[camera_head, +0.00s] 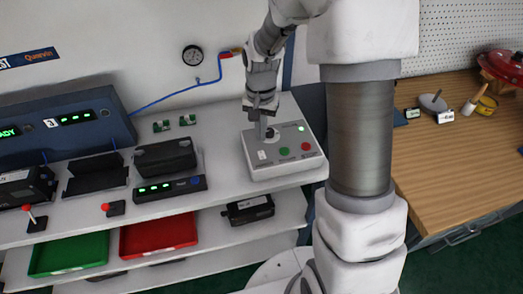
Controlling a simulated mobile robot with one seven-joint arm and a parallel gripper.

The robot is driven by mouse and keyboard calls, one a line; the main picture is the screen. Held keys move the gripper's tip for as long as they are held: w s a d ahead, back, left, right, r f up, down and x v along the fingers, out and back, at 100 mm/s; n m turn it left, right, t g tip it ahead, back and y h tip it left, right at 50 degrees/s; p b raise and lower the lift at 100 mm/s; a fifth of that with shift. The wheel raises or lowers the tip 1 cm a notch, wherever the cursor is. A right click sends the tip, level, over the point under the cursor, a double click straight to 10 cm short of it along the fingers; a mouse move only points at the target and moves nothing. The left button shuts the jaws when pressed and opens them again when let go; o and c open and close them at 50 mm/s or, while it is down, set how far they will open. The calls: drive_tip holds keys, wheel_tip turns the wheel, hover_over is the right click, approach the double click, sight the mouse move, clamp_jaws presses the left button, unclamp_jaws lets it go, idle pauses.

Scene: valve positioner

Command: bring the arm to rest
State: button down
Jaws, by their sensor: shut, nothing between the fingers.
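My gripper (261,130) points down over the light grey control box (283,166) on the white bench. Its fingers are shut with nothing between them. The fingertips are at the upper left of the box's top face, by a dark round part there; I cannot tell whether they touch it. The box also has a green button (284,151), a red button (305,146) and a small lit green light (301,128). My arm comes down from the top of the view, left of my thick column.
Left of the box stand a black device with green lights (170,188) and a black block (164,158). A green tray (70,254) and a red tray (159,237) lie on the shelf below. A blue hose (178,95) runs along the wall. A wooden bench (455,160) is at right.

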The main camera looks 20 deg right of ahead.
drive_tip(key=shift+r+p, duration=0.3)
drive_tip(key=shift+r, duration=0.4)
drive_tip(key=s+r+n+t, duration=0.1)
drive_tip(key=s+r, duration=0.3)
drive_tip(key=r, duration=0.3)
drive_tip(key=s+r+n+t, duration=0.2)
drive_tip(key=s+r, duration=0.3)
drive_tip(key=r, duration=0.3)
drive_tip(key=s+r+n+t, duration=0.2)
drive_tip(key=s+r, duration=0.3)
drive_tip(key=s, duration=0.6)
drive_tip(key=shift+s+n+t, duration=0.25)
drive_tip(key=shift+n+t, duration=0.05)
drive_tip(key=shift+n, duration=0.2)
drive_tip(key=shift+d, duration=0.1)
